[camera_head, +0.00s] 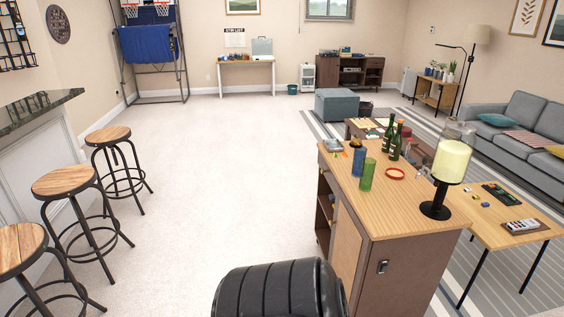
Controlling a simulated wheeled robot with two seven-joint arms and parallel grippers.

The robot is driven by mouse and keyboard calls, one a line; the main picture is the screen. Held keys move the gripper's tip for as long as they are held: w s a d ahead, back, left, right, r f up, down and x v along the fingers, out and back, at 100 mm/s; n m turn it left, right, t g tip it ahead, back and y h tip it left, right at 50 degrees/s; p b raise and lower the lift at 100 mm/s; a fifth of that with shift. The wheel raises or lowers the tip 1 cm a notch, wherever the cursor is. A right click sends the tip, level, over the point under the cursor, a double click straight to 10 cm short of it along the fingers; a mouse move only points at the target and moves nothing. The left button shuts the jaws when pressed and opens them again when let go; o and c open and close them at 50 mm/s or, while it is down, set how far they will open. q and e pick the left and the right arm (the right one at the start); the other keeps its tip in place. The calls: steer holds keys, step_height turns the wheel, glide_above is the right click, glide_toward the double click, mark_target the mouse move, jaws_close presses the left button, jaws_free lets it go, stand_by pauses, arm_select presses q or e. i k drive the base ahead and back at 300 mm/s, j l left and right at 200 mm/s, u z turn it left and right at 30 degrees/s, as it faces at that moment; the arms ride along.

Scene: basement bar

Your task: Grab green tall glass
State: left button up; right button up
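The green tall glass (366,176) stands upright on the wooden top of a brown cabinet (380,220), right of centre. A blue glass (358,163) stands right behind it, partly overlapped by it in the picture. Neither of my grippers is in view, so nothing shows of their state or how far they are from the glass.
Bar stools (62,184) line the left. Carpet (215,190) between is clear.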

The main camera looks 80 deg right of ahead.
mark_target(367, 175)
steer(key=z, duration=3.35)
